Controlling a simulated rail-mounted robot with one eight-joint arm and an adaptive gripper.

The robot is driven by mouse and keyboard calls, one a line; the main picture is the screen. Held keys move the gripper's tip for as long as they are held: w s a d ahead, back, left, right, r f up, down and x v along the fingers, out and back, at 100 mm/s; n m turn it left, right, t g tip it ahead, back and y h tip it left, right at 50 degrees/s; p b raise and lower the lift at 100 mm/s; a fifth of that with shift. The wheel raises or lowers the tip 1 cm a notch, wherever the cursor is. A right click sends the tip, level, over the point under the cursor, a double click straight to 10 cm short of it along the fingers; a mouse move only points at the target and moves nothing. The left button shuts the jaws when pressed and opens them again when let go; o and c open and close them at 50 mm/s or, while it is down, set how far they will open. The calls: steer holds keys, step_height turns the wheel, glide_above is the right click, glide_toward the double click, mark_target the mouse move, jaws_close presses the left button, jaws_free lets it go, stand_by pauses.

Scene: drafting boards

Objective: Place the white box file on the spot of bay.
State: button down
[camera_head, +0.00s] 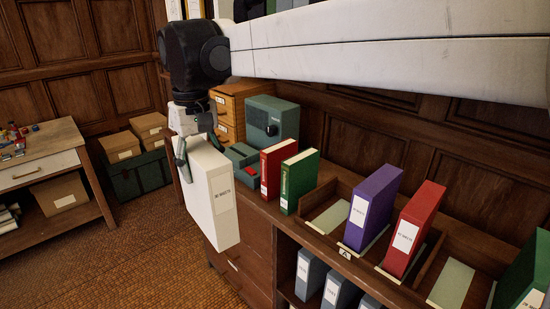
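The white box file (212,195) hangs from my gripper (184,150), with a labelled spine facing the camera. A finger shows against the box's upper left edge; the other is hidden. The box is slightly tilted and is in front of the cabinet, left of the bay. The bay (318,190) is a wooden-walled compartment on the cabinet top, with a small "A" plate (345,254) at its front edge. A bare pale spot (330,217) lies at its left. A purple box file (372,205) and a red box file (413,230) stand upright right of that spot.
A red binder (272,170) and a green binder (297,182) stand left of the bay. A teal machine (270,120) and wooden drawers (232,105) are behind. Another pale pad (452,285) and a green file (525,270) are at right. Grey files (310,272) fill the shelf below.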

steer(key=w+d+f+m+p, duration=0.1)
steer(key=w+d+m, duration=0.4)
steer(key=d, duration=0.4)
steer(key=w+d+f+m+p, duration=0.1)
steer(key=w+d+m, duration=0.2)
steer(key=d+m, duration=0.4)
steer(key=w+d+f+m+p, duration=0.1)
steer(key=w+d+m, duration=0.35)
steer(key=d, duration=0.55)
steer(key=w+d+f+p, duration=0.2)
steer(key=w+d+f, duration=0.4)
steer(key=d+f, duration=0.3)
steer(key=shift+d+f, duration=0.2)
steer(key=shift+f, duration=0.95)
steer(key=c, duration=1)
jaws_free()
steer(key=shift+o, duration=0.2)
